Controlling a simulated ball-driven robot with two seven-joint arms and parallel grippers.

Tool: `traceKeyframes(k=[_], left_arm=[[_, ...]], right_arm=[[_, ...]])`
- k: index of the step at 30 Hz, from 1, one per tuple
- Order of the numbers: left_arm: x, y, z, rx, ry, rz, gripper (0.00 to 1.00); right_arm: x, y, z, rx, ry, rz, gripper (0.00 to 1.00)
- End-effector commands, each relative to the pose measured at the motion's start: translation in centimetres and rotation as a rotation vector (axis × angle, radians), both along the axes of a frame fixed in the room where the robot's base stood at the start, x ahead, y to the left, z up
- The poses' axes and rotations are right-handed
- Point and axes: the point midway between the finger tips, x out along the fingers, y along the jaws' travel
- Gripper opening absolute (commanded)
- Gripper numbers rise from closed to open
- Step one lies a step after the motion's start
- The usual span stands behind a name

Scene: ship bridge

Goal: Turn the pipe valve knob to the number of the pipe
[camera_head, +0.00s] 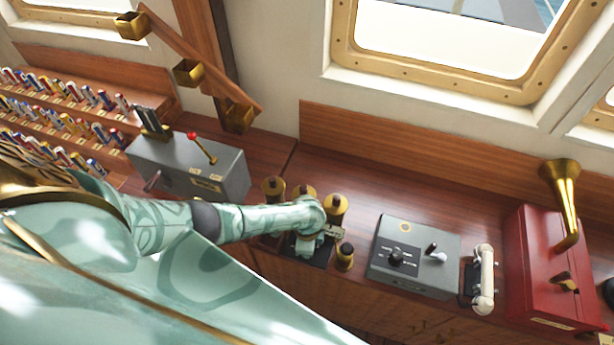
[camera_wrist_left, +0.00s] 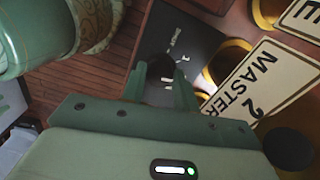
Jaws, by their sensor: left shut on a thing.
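The dark valve plate (camera_head: 318,258) lies on the wooden console among brass pipes with dark tops (camera_head: 336,205). My left gripper (camera_head: 308,243) reaches down over this plate in the head view. In the left wrist view its two green fingers (camera_wrist_left: 160,88) are shut on the black valve knob (camera_wrist_left: 155,68), one on each side. White markings show on the plate (camera_wrist_left: 195,35) beside the knob, too small to read surely. A cream label (camera_wrist_left: 250,88) by a pipe reads "MASTER" and "2". The knob's pointer direction is hidden. My right gripper is in neither view.
A grey lever box (camera_head: 190,168) stands left of the pipes. To the right are a grey box with a knob (camera_head: 415,255), a white handset (camera_head: 485,280) and a red box with a brass horn (camera_head: 530,270). Bare wood lies behind the grey knob box.

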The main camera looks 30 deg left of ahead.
Motion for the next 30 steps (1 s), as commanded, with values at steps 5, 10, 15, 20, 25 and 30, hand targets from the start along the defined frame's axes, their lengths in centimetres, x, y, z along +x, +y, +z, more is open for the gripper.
traceKeyframes(k=[5, 10, 15, 20, 25, 30], left_arm=[[0.05, -0.22, 0.03, -0.005, -0.002, -0.094, 0.07], [0.05, -0.23, 0.03, -0.005, -0.002, -0.151, 0.07], [0.04, -0.24, 0.03, -0.005, -0.002, -0.177, 0.07], [0.04, -0.26, 0.03, -0.005, -0.002, -0.183, 0.07], [0.02, -0.27, 0.03, -0.005, -0.002, -0.182, 0.07], [0.02, -0.25, 0.02, -0.005, -0.002, -0.182, 0.52]], right_arm=[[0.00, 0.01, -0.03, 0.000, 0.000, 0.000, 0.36], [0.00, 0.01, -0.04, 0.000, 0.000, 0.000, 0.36], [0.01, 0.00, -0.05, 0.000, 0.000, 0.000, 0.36], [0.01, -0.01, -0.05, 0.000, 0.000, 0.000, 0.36], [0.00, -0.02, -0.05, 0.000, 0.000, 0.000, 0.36], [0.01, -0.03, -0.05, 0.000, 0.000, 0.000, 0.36]])
